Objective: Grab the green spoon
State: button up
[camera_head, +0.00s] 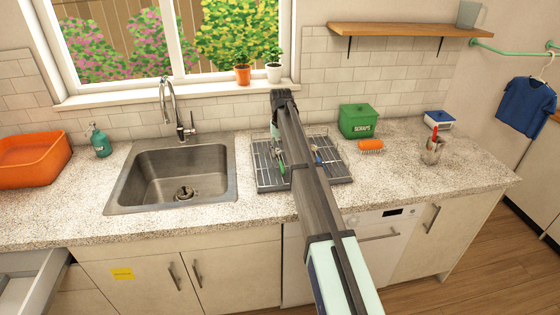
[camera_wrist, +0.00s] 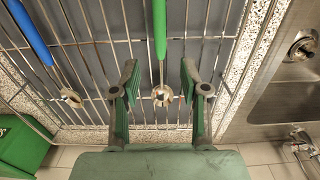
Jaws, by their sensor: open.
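The green spoon (camera_wrist: 160,28) lies over the wire dish rack (camera_wrist: 95,42) in the wrist view. Its green handle runs to the top edge and its metal end is near the middle. My gripper (camera_wrist: 160,70) is open, with one finger on each side of the spoon's metal part and a visible gap on both sides. I cannot tell how far the fingertips are above the spoon. In the head view my arm crosses in front of the rack (camera_head: 262,182) and hides part of it and most of my gripper.
A blue-handled utensil (camera_wrist: 32,35) lies on the rack left of the spoon in the wrist view. The sink (camera_head: 180,178) is left of the rack in the head view. A green scraps box (camera_head: 358,121) and an orange brush (camera_head: 370,147) stand to its right.

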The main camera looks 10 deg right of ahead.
aim_at(280, 161)
jog(key=shift+f+p, duration=0.9)
jog(key=shift+f, duration=1.2)
grip_shut()
